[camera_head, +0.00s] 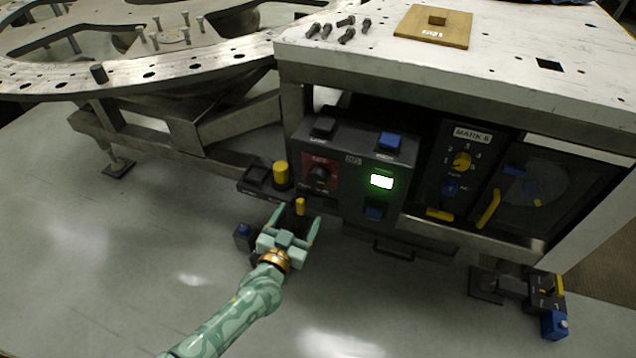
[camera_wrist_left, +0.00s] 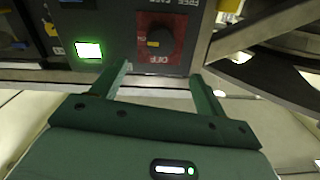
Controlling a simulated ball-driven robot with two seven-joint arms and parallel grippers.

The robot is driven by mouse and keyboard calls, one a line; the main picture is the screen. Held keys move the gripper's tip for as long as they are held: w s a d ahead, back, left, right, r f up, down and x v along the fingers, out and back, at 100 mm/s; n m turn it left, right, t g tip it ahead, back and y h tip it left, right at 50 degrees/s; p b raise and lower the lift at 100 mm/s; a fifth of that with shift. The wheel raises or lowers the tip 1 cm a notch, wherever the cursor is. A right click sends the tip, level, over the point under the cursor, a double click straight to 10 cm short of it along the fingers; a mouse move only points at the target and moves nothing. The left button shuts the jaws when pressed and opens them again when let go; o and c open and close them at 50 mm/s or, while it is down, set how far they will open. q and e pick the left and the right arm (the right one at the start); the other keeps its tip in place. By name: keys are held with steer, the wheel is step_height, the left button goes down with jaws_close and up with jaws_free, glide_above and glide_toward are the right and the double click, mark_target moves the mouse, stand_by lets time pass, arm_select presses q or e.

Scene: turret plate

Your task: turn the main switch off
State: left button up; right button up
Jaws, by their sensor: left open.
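The main switch is likely the black rotary knob (camera_head: 319,176) on a red plate, on the dark control panel (camera_head: 345,150) under the bench. It also shows in the left wrist view (camera_wrist_left: 160,36), with a yellow mark at its left and an OFF label below it on the red plate. My left gripper (camera_head: 299,217) is open and empty, in front of and below the panel. In the left wrist view its fingers (camera_wrist_left: 160,72) point toward the red plate, either side of the knob's line, apart from the knob. My right gripper is not in view.
A lit green display (camera_head: 381,181) and blue buttons (camera_head: 389,141) sit right of the knob. A yellow cylinder (camera_head: 281,174) stands left of it, and a small yellow piece (camera_head: 300,206) shows near my fingertips. The bench top (camera_head: 390,55) overhangs the panel.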

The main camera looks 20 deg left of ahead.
mark_target(316, 181)
arm_select(q)
steer(key=w+b, duration=0.1)
steer(key=w, duration=0.3)
steer(key=w+b, duration=0.2)
steer(key=w, duration=0.2)
steer(key=w+b, duration=0.2)
steer(key=w, duration=0.2)
steer(key=shift+w+f, duration=0.3)
steer(key=shift+w+r, duration=0.15)
steer(key=shift+w, duration=0.2)
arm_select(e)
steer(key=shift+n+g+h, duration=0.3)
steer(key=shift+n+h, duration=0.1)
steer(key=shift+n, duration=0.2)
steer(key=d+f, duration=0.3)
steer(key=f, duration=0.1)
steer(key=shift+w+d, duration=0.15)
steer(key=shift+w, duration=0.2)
arm_select(q)
steer(key=shift+r, duration=0.1)
steer(key=c, duration=1)
